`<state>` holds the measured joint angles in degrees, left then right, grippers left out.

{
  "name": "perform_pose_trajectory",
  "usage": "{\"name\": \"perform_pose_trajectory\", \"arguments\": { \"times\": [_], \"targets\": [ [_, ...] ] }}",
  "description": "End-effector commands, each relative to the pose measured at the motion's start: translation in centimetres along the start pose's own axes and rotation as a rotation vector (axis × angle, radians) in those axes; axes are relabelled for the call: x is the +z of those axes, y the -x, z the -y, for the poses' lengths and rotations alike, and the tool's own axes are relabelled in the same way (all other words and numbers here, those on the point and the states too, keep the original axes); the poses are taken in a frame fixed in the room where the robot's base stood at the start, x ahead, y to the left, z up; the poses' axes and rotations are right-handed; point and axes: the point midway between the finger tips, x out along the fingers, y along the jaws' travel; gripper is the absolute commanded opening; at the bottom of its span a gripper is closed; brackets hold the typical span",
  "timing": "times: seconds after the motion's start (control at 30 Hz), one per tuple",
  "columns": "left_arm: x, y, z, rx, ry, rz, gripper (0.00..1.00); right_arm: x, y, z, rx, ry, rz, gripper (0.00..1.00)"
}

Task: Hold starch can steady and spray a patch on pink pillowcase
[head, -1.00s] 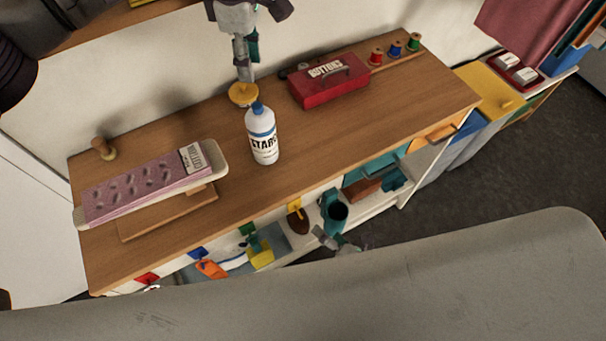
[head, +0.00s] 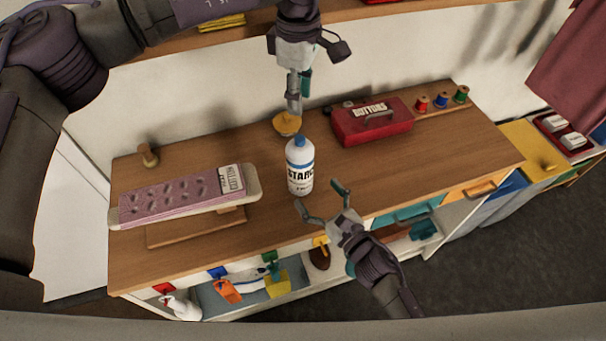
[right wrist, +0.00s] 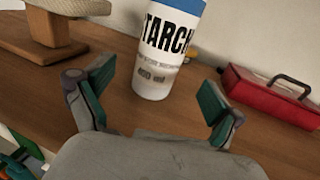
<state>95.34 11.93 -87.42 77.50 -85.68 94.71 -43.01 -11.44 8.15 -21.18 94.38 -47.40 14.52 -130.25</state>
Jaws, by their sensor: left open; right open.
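The starch can (head: 300,168) is white with a blue top and stands upright on the wooden worktop. My right gripper (head: 322,205) is open just in front of it. In the right wrist view the can (right wrist: 165,50) stands between and beyond the open fingers (right wrist: 155,90), not touched. My left gripper (head: 294,105) is open, pointing down above and behind the can, by a yellow round object (head: 287,123). The pink pillowcase (head: 170,195) lies on a small ironing board (head: 253,197) to the left of the can, a label at its right end.
A red buttons box (head: 390,128) sits behind and right of the can; it also shows in the right wrist view (right wrist: 262,97). Thread spools (head: 441,101) stand at the back right. A wooden knob (head: 148,155) stands at the back left. The right part of the worktop is clear.

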Motion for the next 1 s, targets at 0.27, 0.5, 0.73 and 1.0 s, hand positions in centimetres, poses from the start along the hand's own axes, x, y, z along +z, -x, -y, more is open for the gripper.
{"name": "perform_pose_trajectory", "arguments": {
  "times": [0.27,0.5,0.73,1.0],
  "targets": [
    [0.0,0.0,0.0,0.0,0.0,0.0,0.42,0.0,-5.2,0.0,-0.001,-0.001,0.0,0.94],
    [0.0,0.0,0.0,0.0,0.0,0.0,0.42,-0.1,-7.5,0.0,-0.001,-0.002,-0.002,0.94],
    [0.0,0.0,0.0,0.0,0.0,0.0,0.42,-0.1,-7.8,0.0,-0.001,-0.002,-0.001,0.94],
    [0.0,0.0,0.0,0.0,0.0,0.0,0.42,-0.1,-7.8,0.0,-0.001,-0.002,-0.002,0.67]
  ]
}}
